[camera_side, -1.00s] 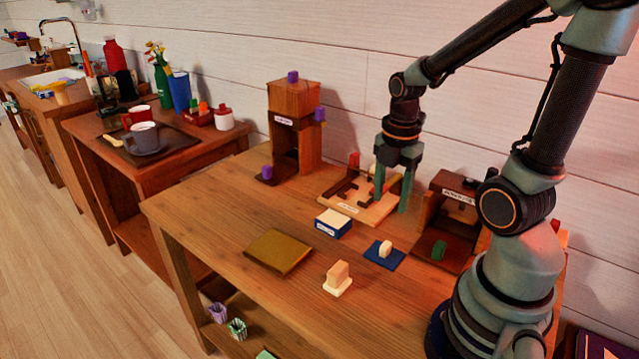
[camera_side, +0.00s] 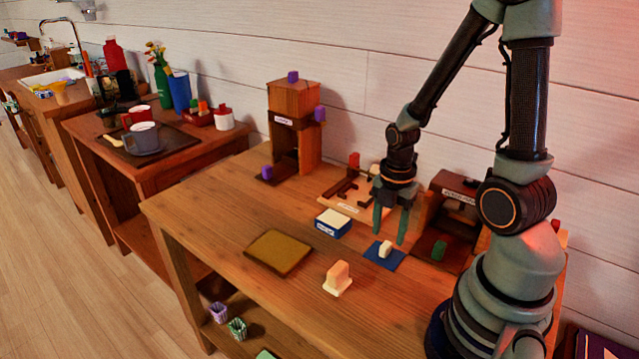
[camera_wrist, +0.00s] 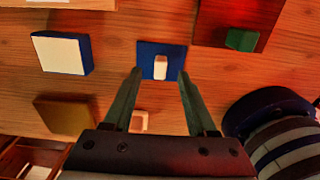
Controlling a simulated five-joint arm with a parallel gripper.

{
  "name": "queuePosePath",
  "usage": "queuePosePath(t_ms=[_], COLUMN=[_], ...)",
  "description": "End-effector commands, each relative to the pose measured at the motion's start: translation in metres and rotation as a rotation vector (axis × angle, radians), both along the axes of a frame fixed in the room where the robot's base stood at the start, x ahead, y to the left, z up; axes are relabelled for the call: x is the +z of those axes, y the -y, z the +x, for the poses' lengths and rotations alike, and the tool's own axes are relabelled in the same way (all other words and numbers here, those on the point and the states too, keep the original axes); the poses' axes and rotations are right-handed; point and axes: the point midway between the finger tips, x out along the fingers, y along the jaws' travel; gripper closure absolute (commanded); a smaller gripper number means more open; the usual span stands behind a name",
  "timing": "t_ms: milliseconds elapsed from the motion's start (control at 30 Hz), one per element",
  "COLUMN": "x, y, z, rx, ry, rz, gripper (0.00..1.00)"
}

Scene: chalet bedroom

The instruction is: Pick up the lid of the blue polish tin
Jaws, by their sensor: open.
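A flat blue square with a cream knob, which looks like the lid (camera_side: 388,264), lies on the table. The blue tin (camera_side: 333,224), a box with a cream top and a label, stands to its left. My gripper (camera_side: 389,238) is open and empty, pointing down above the lid. In the wrist view, the lid (camera_wrist: 147,56) is ahead, with its knob between the fingertips (camera_wrist: 160,72) in the picture. The tin (camera_wrist: 62,53) is at upper left there. I cannot tell the exact height of the fingertips over the knob.
A cream block on a base (camera_side: 338,278) and an olive-brown slab (camera_side: 279,252) lie towards the front. A wooden tray (camera_side: 350,206) is behind the tin. An open brown box (camera_side: 452,222) with a green piece (camera_side: 438,250) stands right of the lid. A wooden tower (camera_side: 293,100) is at back left.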

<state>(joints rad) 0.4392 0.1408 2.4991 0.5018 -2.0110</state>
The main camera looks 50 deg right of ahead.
Motion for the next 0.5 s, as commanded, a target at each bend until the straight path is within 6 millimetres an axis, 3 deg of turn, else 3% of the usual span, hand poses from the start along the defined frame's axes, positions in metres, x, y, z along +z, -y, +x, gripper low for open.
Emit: queuePosePath(t_ms=[200, 500], x=[-0.026, -0.038], y=[0.0, 0.001], z=[-0.001, 0.0], rx=[0.0, 0.0], ry=[-0.004, 0.0], rz=[0.002, 0.0], gripper=[0.43, 0.43])
